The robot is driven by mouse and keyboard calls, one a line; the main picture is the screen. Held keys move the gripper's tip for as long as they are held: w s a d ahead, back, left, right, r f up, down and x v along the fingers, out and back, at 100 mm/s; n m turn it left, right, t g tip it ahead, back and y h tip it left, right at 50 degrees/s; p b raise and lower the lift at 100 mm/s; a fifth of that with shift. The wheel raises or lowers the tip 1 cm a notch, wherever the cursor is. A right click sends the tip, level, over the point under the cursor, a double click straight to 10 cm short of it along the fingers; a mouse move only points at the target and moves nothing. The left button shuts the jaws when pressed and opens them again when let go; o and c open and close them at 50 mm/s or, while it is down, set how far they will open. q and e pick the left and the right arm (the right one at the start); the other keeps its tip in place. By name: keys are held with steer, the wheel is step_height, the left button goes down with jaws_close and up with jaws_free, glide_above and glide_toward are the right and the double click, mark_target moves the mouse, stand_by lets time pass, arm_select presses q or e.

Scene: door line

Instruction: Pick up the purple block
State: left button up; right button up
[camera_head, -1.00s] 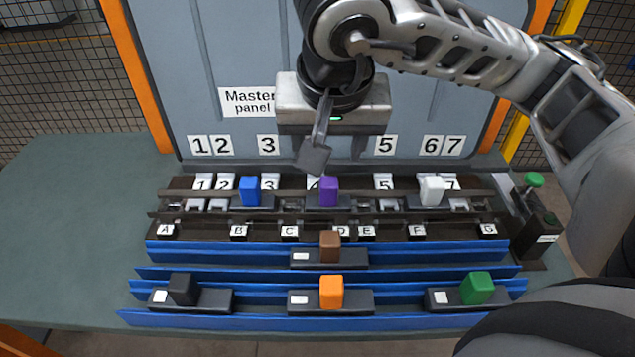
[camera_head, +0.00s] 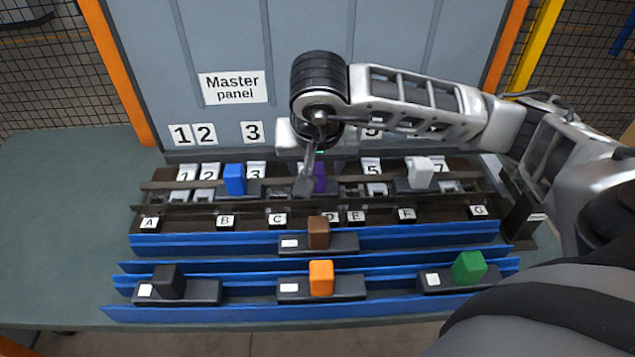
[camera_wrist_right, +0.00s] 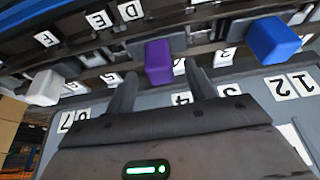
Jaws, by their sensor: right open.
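The purple block (camera_head: 319,178) stands on a dark carrier in the back rail, between the blue and white blocks. In the head view it is partly hidden behind a finger of my right gripper (camera_head: 308,180). In the right wrist view the purple block (camera_wrist_right: 158,62) shows just beyond and between the two spread fingertips of my right gripper (camera_wrist_right: 160,82). The right gripper is open and empty, with no clear contact on the block. My left gripper is not in view.
A blue block (camera_head: 234,179) and a white block (camera_head: 420,172) stand on the same back rail. Brown (camera_head: 318,232), black (camera_head: 168,281), orange (camera_head: 321,278) and green (camera_head: 468,268) blocks sit on the blue rails (camera_head: 190,242) in front. The grey panel (camera_head: 290,60) rises behind.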

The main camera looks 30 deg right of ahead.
steer(key=shift+x, duration=1)
steer(key=shift+c, duration=0.3)
jaws_close()
steer(key=shift+r, duration=0.1)
